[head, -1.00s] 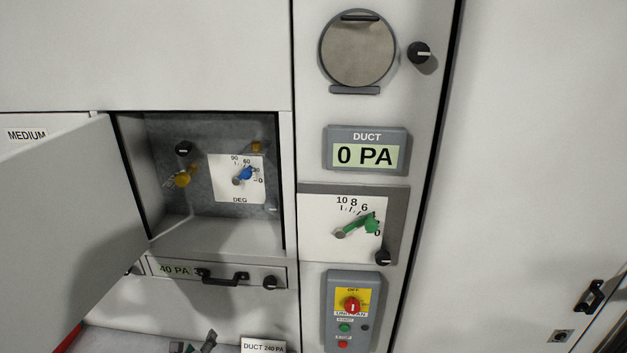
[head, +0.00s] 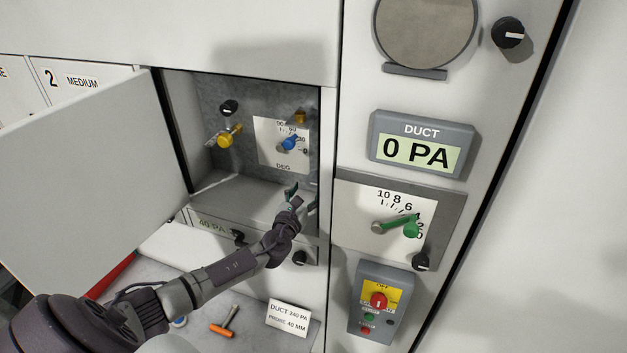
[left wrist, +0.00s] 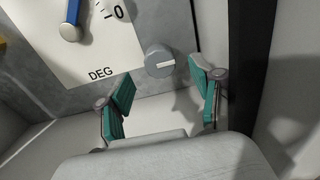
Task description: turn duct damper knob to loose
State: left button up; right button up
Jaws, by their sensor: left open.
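My left gripper (head: 301,193) is open and empty at the lower right of an open compartment. In the left wrist view its green-padded fingers (left wrist: 162,100) stand apart below a round grey knob (left wrist: 158,62) with a pale line pointing right. The knob is not touched and lies beyond the gap between the fingertips, beside the DEG plate (left wrist: 82,40). I cannot make out this knob in the head view. Another black knob (head: 421,261) sits below the green lever (head: 405,226) on the numbered dial. No label reads "duct damper". My right gripper is not in view.
The compartment's door (head: 90,170) stands open at left. A blue pointer (head: 289,143) and yellow valve handle (head: 228,135) are inside. The duct display (head: 414,146) reads 0 PA. A switch box (head: 381,305) is at lower right. An orange-handled tool (head: 223,328) lies below.

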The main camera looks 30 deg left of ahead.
aim_at(311, 183)
pick_arm(q)
jog(key=x, duration=0.4)
jog(key=shift+w, duration=0.1)
jog(key=shift+w+a+b, duration=0.15)
jog(key=shift+w+b, duration=0.15)
jog(key=shift+w, duration=0.15)
jog(key=c, duration=1.1)
jog(key=shift+c, duration=0.2)
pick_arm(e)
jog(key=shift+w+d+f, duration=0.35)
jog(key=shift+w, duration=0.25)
